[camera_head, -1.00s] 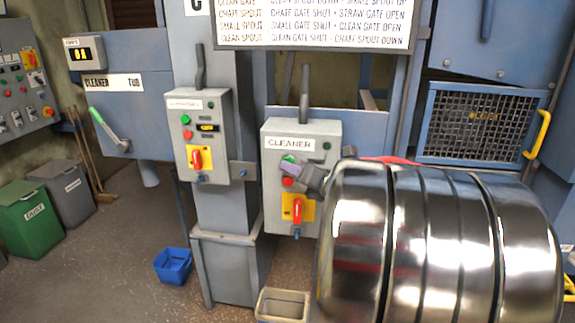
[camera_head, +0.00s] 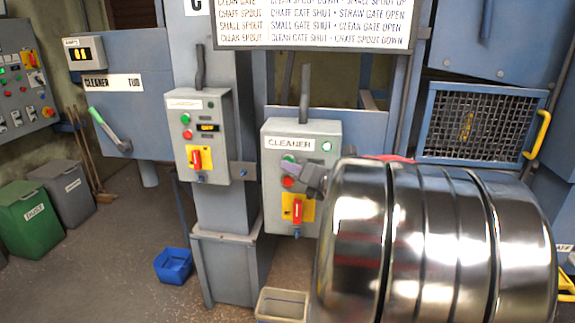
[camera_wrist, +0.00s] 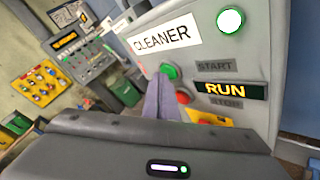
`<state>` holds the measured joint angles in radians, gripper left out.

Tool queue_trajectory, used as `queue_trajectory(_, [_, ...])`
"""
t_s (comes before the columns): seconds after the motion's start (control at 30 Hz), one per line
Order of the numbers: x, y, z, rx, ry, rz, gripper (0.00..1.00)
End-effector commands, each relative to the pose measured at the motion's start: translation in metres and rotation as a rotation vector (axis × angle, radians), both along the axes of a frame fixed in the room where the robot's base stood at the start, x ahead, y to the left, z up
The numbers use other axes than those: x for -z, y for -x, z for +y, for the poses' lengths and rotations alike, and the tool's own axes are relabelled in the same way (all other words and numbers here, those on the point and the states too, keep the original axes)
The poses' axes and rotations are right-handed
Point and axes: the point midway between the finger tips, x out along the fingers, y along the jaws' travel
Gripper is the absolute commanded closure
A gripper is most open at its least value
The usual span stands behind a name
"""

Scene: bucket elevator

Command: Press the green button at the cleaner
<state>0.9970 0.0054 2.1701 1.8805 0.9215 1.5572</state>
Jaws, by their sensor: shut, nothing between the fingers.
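The grey CLEANER box (camera_head: 273,200) stands at the middle of the head view, on a blue frame. Its green button (camera_head: 289,158) sits above a red button (camera_head: 288,182). My gripper (camera_head: 286,169) is shut and empty, its fingertips at the green button's lower edge. In the wrist view the closed fingers (camera_wrist: 159,85) reach to the green button (camera_wrist: 170,71), and the red button (camera_wrist: 183,96) is partly hidden beside them. I cannot tell whether the tips touch the green button. The box's lamp (camera_wrist: 230,20) glows bright green-white, and its display (camera_wrist: 223,89) reads RUN.
Below the buttons is a red rotary handle (camera_head: 297,211) on a yellow plate. A similar control box (camera_head: 223,150) stands to the left. My shiny arm covers the right foreground. A blue bin (camera_head: 173,266) and a beige bin (camera_head: 282,304) stand on the floor.

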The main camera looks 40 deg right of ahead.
Motion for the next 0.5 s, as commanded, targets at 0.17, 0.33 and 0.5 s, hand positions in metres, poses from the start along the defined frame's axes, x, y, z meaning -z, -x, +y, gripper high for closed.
queue_trajectory(0.17, [0.000, 0.005, 0.005, 0.001, 0.000, 0.000, 1.00])
queue_trajectory(0.33, [0.000, 0.009, 0.011, 0.001, 0.000, 0.000, 1.00])
queue_trajectory(0.5, [0.000, 0.011, 0.013, 0.001, -0.001, 0.000, 1.00])
